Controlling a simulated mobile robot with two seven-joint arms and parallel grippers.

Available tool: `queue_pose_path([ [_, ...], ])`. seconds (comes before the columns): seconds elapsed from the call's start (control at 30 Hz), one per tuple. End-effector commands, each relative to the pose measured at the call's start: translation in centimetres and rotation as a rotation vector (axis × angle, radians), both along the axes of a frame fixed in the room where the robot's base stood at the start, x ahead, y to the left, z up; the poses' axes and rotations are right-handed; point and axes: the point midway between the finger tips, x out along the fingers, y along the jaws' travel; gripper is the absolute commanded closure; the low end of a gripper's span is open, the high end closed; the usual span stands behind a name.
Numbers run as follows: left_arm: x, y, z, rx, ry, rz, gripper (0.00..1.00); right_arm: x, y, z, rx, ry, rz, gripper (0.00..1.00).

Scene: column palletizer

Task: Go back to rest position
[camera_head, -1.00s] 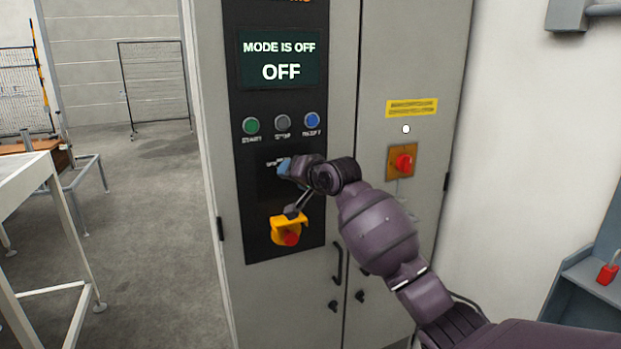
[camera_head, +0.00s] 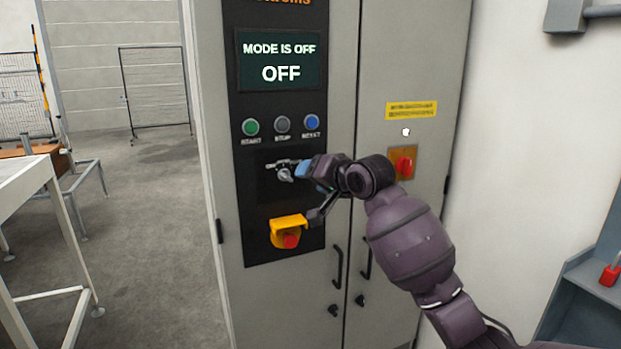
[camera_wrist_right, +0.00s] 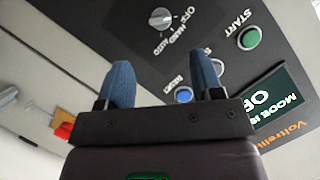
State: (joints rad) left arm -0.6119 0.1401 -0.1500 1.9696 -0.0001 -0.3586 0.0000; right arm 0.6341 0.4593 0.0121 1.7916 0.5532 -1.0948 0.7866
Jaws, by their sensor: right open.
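My right gripper (camera_head: 308,190) is in front of the control panel (camera_head: 250,225) of a grey cabinet, just right of the mode selector knob (camera_head: 285,174). It is open and empty, and apart from the knob. In the right wrist view its two blue fingers (camera_wrist_right: 165,85) are spread, and the knob (camera_wrist_right: 161,18) lies beyond them with OFF, HAND and AUTO labels around it. The screen (camera_head: 280,60) reads "MODE IS OFF". My left gripper is not in view.
Green, grey and blue buttons (camera_head: 283,124) sit above the knob, and a yellow-framed red emergency stop (camera_head: 289,235) below. A red rotary switch (camera_head: 403,165) is on the right door. A white table frame (camera_head: 30,185) stands at left. Open floor (camera_head: 150,220) lies between it and the cabinet.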

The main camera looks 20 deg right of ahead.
Motion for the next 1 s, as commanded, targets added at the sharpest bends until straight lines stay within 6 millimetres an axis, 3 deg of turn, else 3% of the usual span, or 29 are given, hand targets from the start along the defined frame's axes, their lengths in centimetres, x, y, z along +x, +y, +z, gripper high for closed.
queue_pose_path([
  [0.33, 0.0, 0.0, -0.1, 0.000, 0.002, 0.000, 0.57, 0.2, 0.0, 0.5, -0.066, -0.055, 0.019, 0.40],
  [0.6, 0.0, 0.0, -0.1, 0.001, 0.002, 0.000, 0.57, 0.3, 0.4, 3.9, -0.336, -0.353, 0.014, 0.40],
  [0.77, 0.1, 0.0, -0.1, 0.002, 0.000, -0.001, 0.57, -0.8, 0.7, 1.1, -0.488, -0.453, 0.000, 0.40],
  [1.0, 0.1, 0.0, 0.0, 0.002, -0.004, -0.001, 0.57, -3.3, 0.6, -6.1, -0.645, -0.490, -0.011, 0.40],
])
